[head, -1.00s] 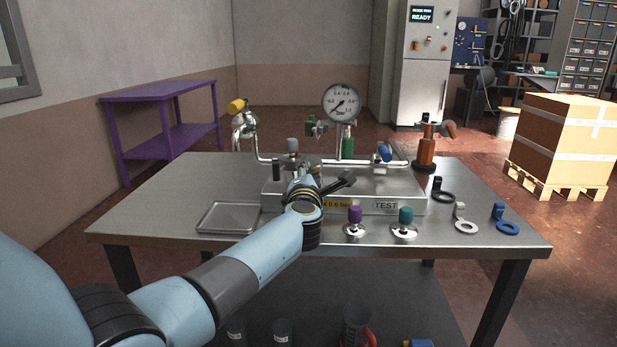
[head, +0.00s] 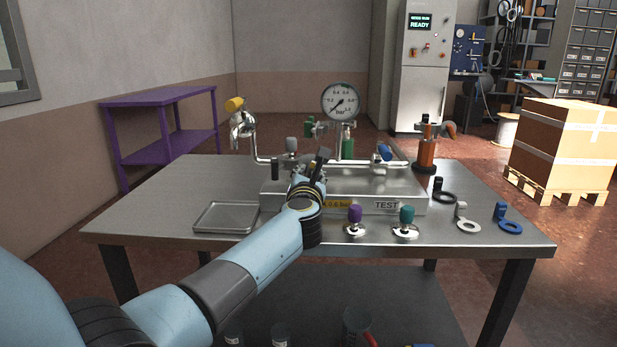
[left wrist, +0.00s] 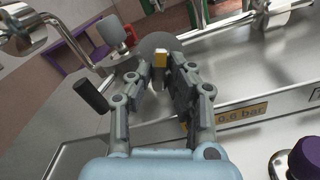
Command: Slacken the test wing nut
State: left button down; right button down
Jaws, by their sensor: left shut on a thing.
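My left gripper (head: 312,172) reaches over the front of the steel test block (head: 410,208), marked TEST and 0.6 bar. In the left wrist view the gripper (left wrist: 163,70) has its fingers close together on a small brass-yellow piece (left wrist: 160,59), which looks like the test wing nut. A dark grey disc (left wrist: 158,42) shows behind it. In the head view the gripper hides the nut. The pressure gauge (head: 340,102) stands at the back, its needle pointing down and left. My right gripper is not in view.
A grey knob (head: 291,144) and a black post (head: 276,170) stand close left of my gripper. Purple (head: 355,213) and teal (head: 406,214) knobs stand in front. An empty tray (head: 226,217) lies left; rings (head: 468,226) lie right.

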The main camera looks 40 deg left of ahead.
pick_arm(q)
jog(key=shift+f, duration=0.15)
dwell(0.3)
jog(key=c, duration=1.3)
grip_release()
jog(key=shift+o, duration=0.2)
jog(key=v, duration=1.2)
